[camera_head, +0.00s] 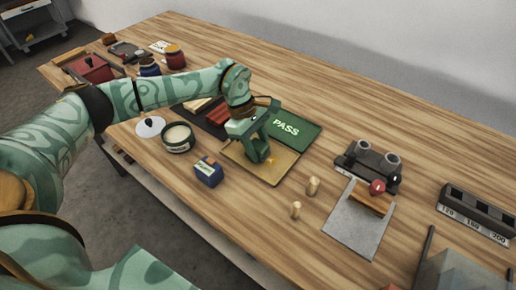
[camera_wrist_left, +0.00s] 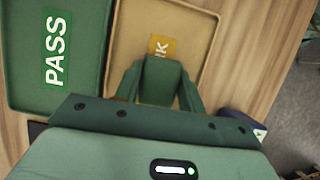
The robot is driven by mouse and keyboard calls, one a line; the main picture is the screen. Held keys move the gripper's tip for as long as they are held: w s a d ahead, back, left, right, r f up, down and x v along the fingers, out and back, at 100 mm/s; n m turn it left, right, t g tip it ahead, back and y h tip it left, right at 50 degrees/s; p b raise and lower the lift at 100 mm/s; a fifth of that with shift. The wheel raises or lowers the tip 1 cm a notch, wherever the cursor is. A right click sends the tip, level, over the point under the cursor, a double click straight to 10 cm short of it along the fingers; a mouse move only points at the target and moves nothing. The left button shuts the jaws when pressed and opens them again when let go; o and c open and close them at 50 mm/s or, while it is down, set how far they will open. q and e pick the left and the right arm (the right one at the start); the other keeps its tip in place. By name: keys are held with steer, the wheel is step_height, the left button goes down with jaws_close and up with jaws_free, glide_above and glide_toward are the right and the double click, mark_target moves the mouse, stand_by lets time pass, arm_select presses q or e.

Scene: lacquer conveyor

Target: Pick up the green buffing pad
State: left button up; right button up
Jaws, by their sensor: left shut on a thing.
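My left gripper (camera_head: 257,153) reaches in from the left and points down over the tan tray (camera_head: 283,178). In the left wrist view, the green buffing pad (camera_wrist_left: 161,80) sits between the two green fingers, which are shut on it. The pad is close in colour to the fingers, so its outline is hard to make out in the head view. The tan tray (camera_wrist_left: 205,25) lies below with an orange label partly covered by the pad. I cannot tell whether the pad touches the tray. My right gripper is not in view.
A green PASS tray (camera_head: 301,133) adjoins the tan tray. A blue box (camera_head: 208,172) and an open round tin (camera_head: 177,138) stand nearby. Two small wooden pegs (camera_head: 313,186) stand to the right, before a grey plate (camera_head: 352,232). Bare tabletop lies at the back right.

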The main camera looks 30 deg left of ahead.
arm_select(q)
steer(key=shift+r, duration=0.3)
step_height(320, 180, up, 2)
steer(key=shift+r+p, duration=0.15)
steer(key=shift+p, duration=0.25)
steer(key=s+a+r+m+g+y+p, duration=0.1)
steer(key=s+a+r+m+p, duration=0.2)
steer(key=s, duration=0.5)
steer(key=s+a+r+m+g+p, duration=0.15)
steer(key=s+r+m, duration=0.3)
steer(key=s, duration=0.45)
steer(key=w+d+r+m+g+y, duration=0.1)
steer(key=w+d+r+m+y, duration=0.1)
steer(key=d+m, duration=0.6)
steer(key=shift+w+d+r+m+g+y+b, duration=0.2)
steer(key=shift+r+m+g+y+b, duration=0.15)
steer(key=shift+r+m+y, duration=0.45)
